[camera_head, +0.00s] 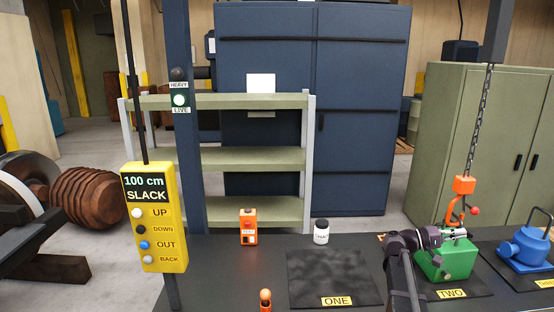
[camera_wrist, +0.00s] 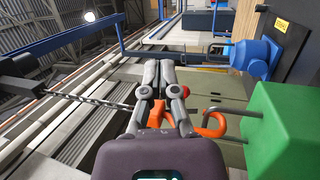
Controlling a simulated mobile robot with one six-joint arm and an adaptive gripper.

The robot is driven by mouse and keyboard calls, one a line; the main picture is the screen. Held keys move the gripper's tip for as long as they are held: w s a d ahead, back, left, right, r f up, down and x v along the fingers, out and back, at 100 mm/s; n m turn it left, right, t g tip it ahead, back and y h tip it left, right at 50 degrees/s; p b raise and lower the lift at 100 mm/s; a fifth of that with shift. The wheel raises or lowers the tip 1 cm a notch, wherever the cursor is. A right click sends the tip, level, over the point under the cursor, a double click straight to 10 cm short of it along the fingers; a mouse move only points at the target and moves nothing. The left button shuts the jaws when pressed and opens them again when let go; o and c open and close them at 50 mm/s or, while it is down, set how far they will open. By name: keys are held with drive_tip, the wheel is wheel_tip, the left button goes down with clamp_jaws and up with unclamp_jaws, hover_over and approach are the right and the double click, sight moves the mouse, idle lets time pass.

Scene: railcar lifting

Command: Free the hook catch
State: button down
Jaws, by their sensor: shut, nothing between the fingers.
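The orange hook (camera_head: 453,212) hangs from an orange block (camera_head: 464,185) on a chain, above the green load (camera_head: 447,262) on the pad marked TWO. A red ball knob (camera_head: 476,211), likely the catch's end, sticks out right of the hook. My gripper (camera_head: 458,233) is shut and empty, low beside the hook. In the wrist view, my closed fingertips (camera_wrist: 160,64) are near the red knob (camera_wrist: 187,90), which is partly hidden behind a finger. The orange hook (camera_wrist: 217,124) curves toward the green load (camera_wrist: 280,130). Contact between fingers and knob cannot be told.
A blue load (camera_head: 525,250) stands at right. The pad marked ONE (camera_head: 330,262) is bare. A white jar (camera_head: 321,231) and an orange box (camera_head: 248,227) stand behind it. A yellow pendant (camera_head: 155,215) reading "100 cm SLACK" hangs at left. The chain (camera_head: 482,120) rises above the hook.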

drive_tip(key=s+a+f+n+t+y+b, duration=0.1)
drive_tip(key=s+a+f+t+y+b, duration=0.15)
drive_tip(key=a+f+y, duration=0.5)
drive_tip(key=s+a+f+t+y+b, duration=0.1)
drive_tip(key=s+a+f+y+b, duration=0.25)
drive_tip(key=a+f, duration=0.8)
drive_tip(key=s+a+f+n+y+b, duration=0.1)
drive_tip(key=s+a+f+y, duration=0.15)
drive_tip(key=a+f, duration=0.3)
drive_tip(key=s+a+f+y+b, duration=0.2)
drive_tip(key=a+f+y, duration=0.2)
drive_tip(key=a, duration=0.3)
drive_tip(key=s+a+f+n+y+b, duration=0.1)
drive_tip(key=s+a+f+y, duration=0.2)
drive_tip(key=a+f, duration=0.25)
wheel_tip(320, 180, up, 17)
drive_tip(key=p, duration=1.6)
drive_tip(key=shift+w+p, duration=0.25)
drive_tip(key=shift+p, duration=0.05)
drive_tip(key=shift+f+t, duration=0.1)
drive_tip(key=shift+t, duration=0.15)
